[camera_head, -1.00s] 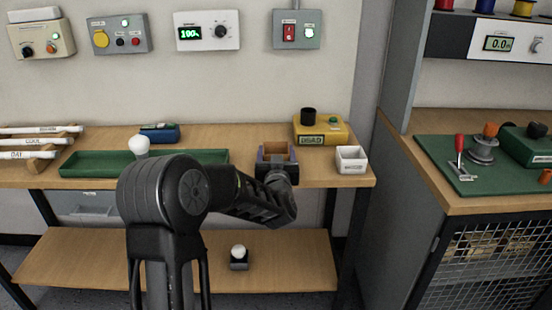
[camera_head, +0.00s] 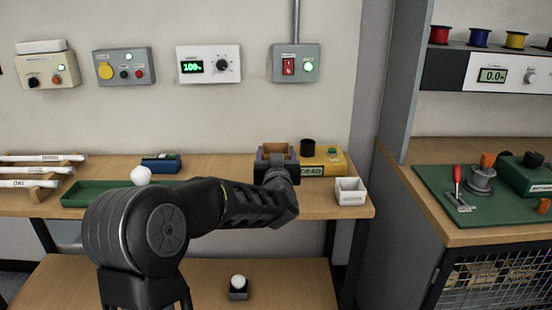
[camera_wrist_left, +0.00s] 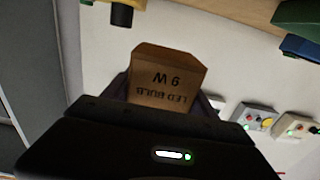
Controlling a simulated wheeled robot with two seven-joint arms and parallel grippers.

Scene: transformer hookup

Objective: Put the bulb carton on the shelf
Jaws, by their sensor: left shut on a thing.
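My left gripper (camera_head: 277,158) is shut on the bulb carton, a small open-topped brown box. The carton (camera_head: 277,150) shows between the purple-grey jaws, in front of the bench's back right part in the head view. In the left wrist view the carton (camera_wrist_left: 166,72) fills the jaws, its "LED BULB 9 W" print upside down. A wooden lower shelf (camera_head: 300,275) runs under the bench. My left arm hides part of it. My right gripper is not in view.
A yellow box (camera_head: 335,163) and a white open bin (camera_head: 350,191) stand close right of the gripper. A green tray (camera_head: 95,195) holding a white bulb is at left. A small bulb holder (camera_head: 238,290) stands on the lower shelf, with bare wood around it.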

